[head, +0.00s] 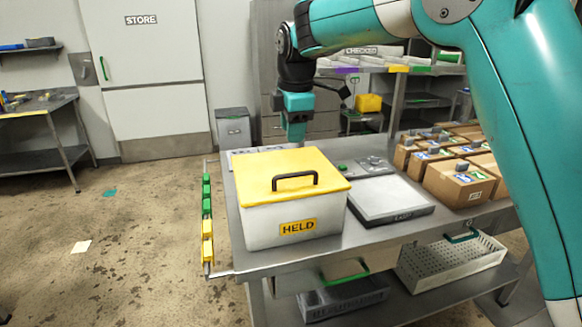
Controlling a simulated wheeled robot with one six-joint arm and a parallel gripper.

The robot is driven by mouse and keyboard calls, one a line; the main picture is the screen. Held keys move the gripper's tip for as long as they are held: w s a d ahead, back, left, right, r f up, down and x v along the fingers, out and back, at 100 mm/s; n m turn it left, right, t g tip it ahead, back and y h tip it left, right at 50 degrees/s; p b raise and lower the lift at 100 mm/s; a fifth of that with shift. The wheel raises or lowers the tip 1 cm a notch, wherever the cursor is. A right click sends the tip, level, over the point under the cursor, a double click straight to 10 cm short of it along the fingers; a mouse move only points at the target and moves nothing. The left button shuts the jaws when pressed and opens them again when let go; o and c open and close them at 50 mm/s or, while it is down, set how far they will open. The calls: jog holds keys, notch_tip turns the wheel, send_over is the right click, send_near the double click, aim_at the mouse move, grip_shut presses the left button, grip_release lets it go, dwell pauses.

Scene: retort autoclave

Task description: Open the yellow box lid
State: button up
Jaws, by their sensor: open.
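The yellow lid (262,178) lies flat and closed on a white box (265,229) with a "HELD" label. The lid has a dark arched handle (296,177) on top. The box stands on the near left part of a steel table (335,246). My gripper (295,136) hangs pointing down beyond the lid's back edge, above and apart from the handle. It holds nothing that I can see; its fingertips are small and partly merged in this view.
A flat grey scale (391,197) sits right of the box. Several cardboard boxes (458,184) stand at the table's right. A rail with green and yellow clips (207,215) runs along the left edge. A perforated white basket (450,261) is on the lower shelf.

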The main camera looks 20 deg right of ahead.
aim_at(291, 175)
jog(key=f, duration=0.4)
jog(key=w+f+p, duration=0.1)
jog(key=f, duration=0.3)
jog(key=w+f, duration=0.1)
jog(key=f, duration=0.2)
jog(key=shift+w+f+p, duration=0.15)
jog(key=shift+f+p, duration=0.15)
jog(key=shift+f, duration=0.1)
jog(key=shift+c, duration=0.5)
grip_shut()
jog(key=shift+d, duration=0.1)
